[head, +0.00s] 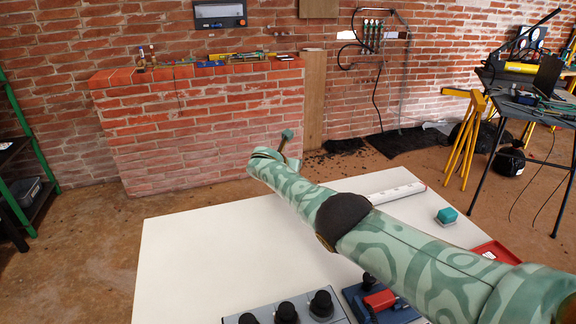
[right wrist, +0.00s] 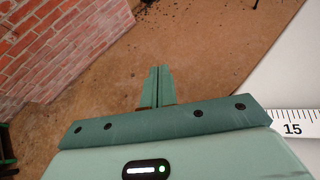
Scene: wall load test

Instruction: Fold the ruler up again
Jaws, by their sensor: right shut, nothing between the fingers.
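A white strip with small marks and a reddish far end, which looks like the ruler (head: 397,193), lies on the white table right of centre. My right arm hides its left part. In the right wrist view a white scale printed with "15" (right wrist: 292,126) shows at the right edge; its folds are not visible. My right gripper (head: 287,136) is shut and empty, over the far side of the table, left of the visible strip and apart from it. Its closed fingers also show in the right wrist view (right wrist: 156,85), over the brown floor. My left gripper is in neither view.
The white table (head: 190,255) is bare at left. Near its front are a grey box with black knobs (head: 285,312) and a blue device with a red part (head: 380,301). A teal block (head: 447,215) and a red tray (head: 497,251) are at right. A brick wall stands behind.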

